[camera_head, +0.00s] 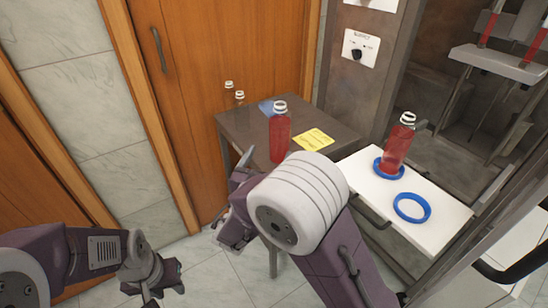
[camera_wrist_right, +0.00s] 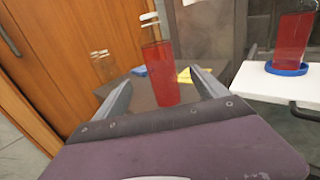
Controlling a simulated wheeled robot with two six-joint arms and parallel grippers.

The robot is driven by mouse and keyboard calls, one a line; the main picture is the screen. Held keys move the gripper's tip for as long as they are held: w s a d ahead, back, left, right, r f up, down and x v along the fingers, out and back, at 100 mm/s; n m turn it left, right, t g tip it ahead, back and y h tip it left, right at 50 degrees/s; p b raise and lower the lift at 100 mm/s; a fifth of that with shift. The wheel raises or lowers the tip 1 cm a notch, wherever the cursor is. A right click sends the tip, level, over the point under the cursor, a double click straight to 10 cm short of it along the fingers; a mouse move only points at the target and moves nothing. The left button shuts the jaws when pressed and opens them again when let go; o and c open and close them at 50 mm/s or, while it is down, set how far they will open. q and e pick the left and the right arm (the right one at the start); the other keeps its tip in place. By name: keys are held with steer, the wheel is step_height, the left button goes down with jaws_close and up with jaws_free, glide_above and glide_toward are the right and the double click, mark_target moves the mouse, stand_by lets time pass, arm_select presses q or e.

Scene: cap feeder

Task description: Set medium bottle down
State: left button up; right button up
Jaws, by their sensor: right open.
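A red bottle (camera_head: 279,136) with a clear neck stands upright at the dark table; its base is partly hidden by my arm in the head view. In the right wrist view this red bottle (camera_wrist_right: 160,72) shows between the spread fingers of my right gripper (camera_wrist_right: 163,84); contact cannot be told. The right gripper is open. A second red bottle (camera_head: 397,150) stands inside a blue ring on the white tray. My left gripper (camera_head: 162,279) is low at the left, away from the bottles, its fingers apart and empty. Which bottle is the medium one is not clear.
The dark table (camera_head: 240,122) also holds two small clear bottles (camera_head: 239,97), a yellow sheet (camera_head: 313,139) and a blue sheet (camera_head: 266,108). The white tray (camera_head: 440,222) has an empty blue ring (camera_head: 412,207) near its front. A metal cabinet frame borders the tray.

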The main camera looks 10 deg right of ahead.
steer(key=s+d+f+m+g, duration=1.2)
steer(key=s+d, duration=0.3)
steer(key=s+a+f+m+g+y, duration=0.2)
steer(key=s+f+m+g+y, duration=0.15)
steer(key=s+m, duration=0.25)
steer(key=a+f+m+t+y, duration=0.1)
steer(key=a+m+y, duration=0.4)
steer(key=m, duration=0.7)
steer(key=shift+s+a+f+y, duration=0.4)
steer(key=shift+a+f, duration=0.3)
steer(key=shift+a, duration=0.3)
